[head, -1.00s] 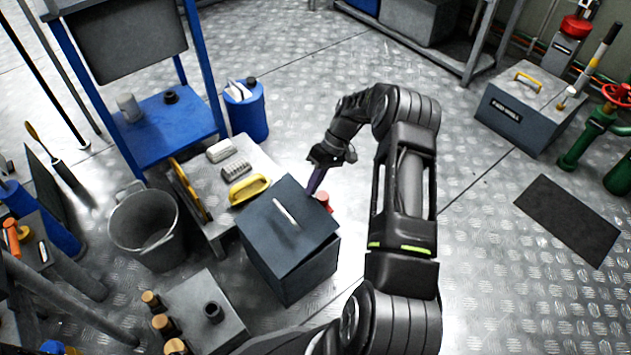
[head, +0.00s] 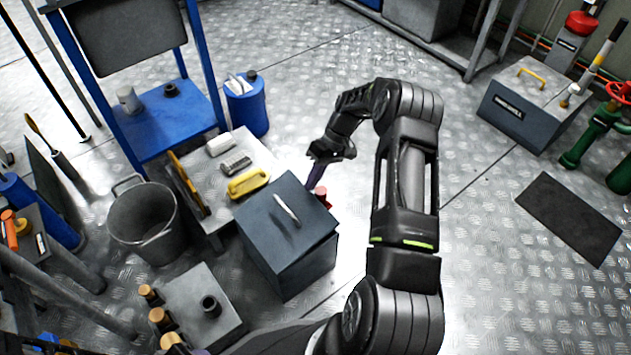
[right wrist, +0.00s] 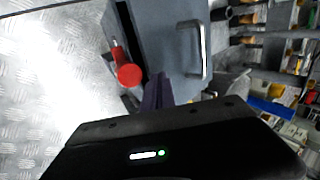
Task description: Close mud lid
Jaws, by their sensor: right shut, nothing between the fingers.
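The mud box is a dark grey-blue box (head: 288,262) at the middle of the head view. Its flat lid (head: 262,212) with a pale bar handle (head: 286,209) lies over the top. In the right wrist view the lid (right wrist: 176,45) shows its handle (right wrist: 205,50), and a dark gap runs along the edge near the box wall. I cannot tell whether the lid is fully seated. My right gripper (head: 314,181) is shut and empty, beside the far right edge of the lid. Its purple fingers (right wrist: 158,93) point at that edge; contact is unclear. My left gripper is not in view.
A red knob (right wrist: 127,72) stands beside the box near my right fingers. A low bench (head: 208,165) with a yellow-handled float (head: 248,184) and a grey bucket (head: 146,222) stand left of the box. Floor to the right is open up to a dark mat (head: 569,218).

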